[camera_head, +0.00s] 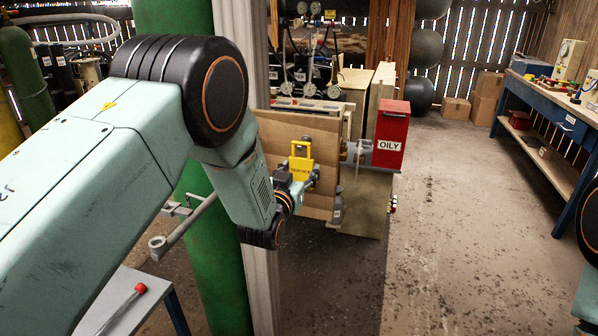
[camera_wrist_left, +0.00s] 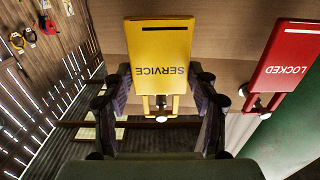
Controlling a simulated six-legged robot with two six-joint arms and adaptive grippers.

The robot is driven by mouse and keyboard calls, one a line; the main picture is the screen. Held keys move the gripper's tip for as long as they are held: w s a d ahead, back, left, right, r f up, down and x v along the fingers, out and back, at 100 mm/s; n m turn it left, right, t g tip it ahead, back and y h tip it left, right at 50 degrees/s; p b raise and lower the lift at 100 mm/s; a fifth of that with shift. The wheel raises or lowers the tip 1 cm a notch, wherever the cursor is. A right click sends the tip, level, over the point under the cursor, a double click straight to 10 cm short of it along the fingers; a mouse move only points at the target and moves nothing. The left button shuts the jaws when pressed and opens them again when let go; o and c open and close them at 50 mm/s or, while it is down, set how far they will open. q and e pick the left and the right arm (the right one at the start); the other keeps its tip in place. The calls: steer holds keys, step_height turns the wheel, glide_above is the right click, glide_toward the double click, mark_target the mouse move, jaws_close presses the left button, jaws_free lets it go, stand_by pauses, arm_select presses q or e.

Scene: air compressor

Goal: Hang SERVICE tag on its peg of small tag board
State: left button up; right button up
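The yellow SERVICE tag (camera_head: 301,168) is upright in front of the brown tag board (camera_head: 272,129) in the head view. In the left wrist view the SERVICE tag (camera_wrist_left: 160,50) appears upside down, with its looped handle toward the lower edge. A round peg end shows at this handle; I cannot tell whether the loop sits fully on it. My right gripper is out of view.
A red OILY bin (camera_head: 391,135) stands right of the board. A green column (camera_head: 215,270) and a grey post (camera_head: 260,285) stand close to my left arm. A blue workbench (camera_head: 550,105) is at the far right. The floor between is open.

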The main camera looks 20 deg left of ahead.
arm_select(q)
steer(key=o, duration=0.5)
steer(key=shift+c, duration=0.2)
steer(key=s, duration=1.2)
steer(key=shift+a, duration=0.25)
steer(key=w, duration=1.2)
steer(key=shift+d, duration=0.2)
steer(key=shift+r, duration=0.2)
